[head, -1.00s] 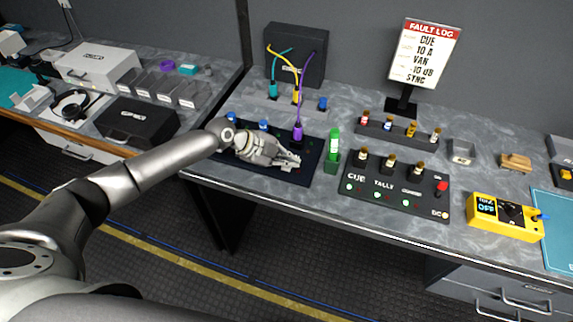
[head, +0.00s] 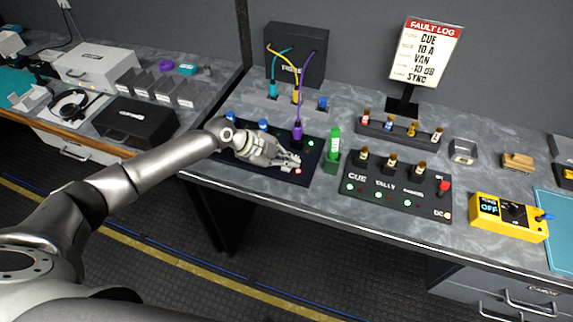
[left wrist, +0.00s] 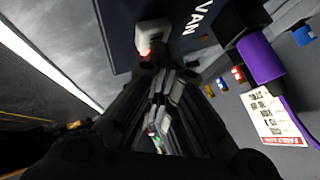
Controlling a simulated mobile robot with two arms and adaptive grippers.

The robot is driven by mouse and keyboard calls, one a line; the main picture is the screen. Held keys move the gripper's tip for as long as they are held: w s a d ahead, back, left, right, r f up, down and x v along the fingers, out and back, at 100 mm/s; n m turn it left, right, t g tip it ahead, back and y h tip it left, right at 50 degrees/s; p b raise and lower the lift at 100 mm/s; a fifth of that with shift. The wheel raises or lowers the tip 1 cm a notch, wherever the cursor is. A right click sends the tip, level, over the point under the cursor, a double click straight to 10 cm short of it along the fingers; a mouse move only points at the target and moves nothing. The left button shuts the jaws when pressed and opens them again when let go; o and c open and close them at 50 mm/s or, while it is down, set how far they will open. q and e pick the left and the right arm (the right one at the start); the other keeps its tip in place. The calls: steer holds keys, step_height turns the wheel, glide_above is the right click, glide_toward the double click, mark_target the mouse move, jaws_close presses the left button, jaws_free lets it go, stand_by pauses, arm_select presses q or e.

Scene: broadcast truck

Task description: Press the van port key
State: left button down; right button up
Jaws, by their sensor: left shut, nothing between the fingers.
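The van port key (left wrist: 153,33) is a pale block with a red glow on its near side, next to the white VAN lettering in the left wrist view. It sits on a dark panel (left wrist: 118,22), which in the head view is the black patch panel (head: 205,160). My left gripper (head: 294,162) is shut and empty, low over the panel's right end, with a small red light (head: 298,171) beside its tips. In the left wrist view the fingertips (left wrist: 160,68) are at the key's near edge; I cannot tell whether they touch it. My right gripper is out of view.
A purple plug (head: 297,133) with its cable stands behind the gripper. A green tester-like block (head: 333,147) stands close on the right. The CUE and TALLY panel (head: 395,190) and yellow meter (head: 508,216) lie farther right. A fault log sign (head: 427,52) stands behind.

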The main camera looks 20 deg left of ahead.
mark_target(288, 169)
arm_select(q)
steer(key=shift+r, duration=0.2)
steer(key=shift+r+p, duration=1.6)
steer(key=shift+r, duration=1.35)
